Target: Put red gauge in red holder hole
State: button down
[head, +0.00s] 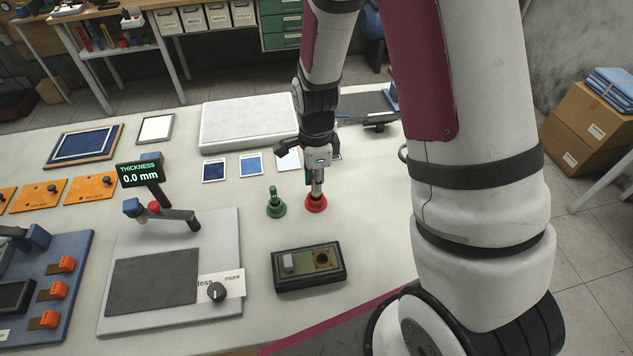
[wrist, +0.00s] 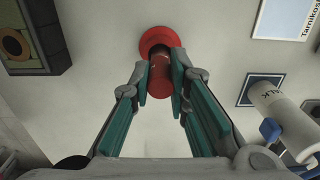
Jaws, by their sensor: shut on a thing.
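My gripper (head: 317,182) points down at the middle of the table and is shut on the red gauge. In the wrist view, the gauge is a red cylinder (wrist: 161,78) between the green-padded fingertips (wrist: 161,85). The round red holder (head: 316,204) sits on the table directly under my gripper. Its flared red rim shows beyond the gauge in the wrist view (wrist: 158,38). The gauge lines up with the holder, but its lower end and the hole are hidden, so I cannot tell how deep it sits.
A green gauge in a green base (head: 275,206) stands just left of the red holder. A dark box (head: 308,282) with a round brown opening lies in front. A thickness stand (head: 225,225) is at the left. Flat cards (head: 251,164) and a white slab (head: 245,125) lie behind.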

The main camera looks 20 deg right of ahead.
jog(key=shift+f, duration=0.45)
jog(key=shift+f, duration=0.2)
jog(key=c, duration=1.5)
grip_release()
jog(key=shift+c, duration=0.2)
jog(key=shift+r, duration=0.1)
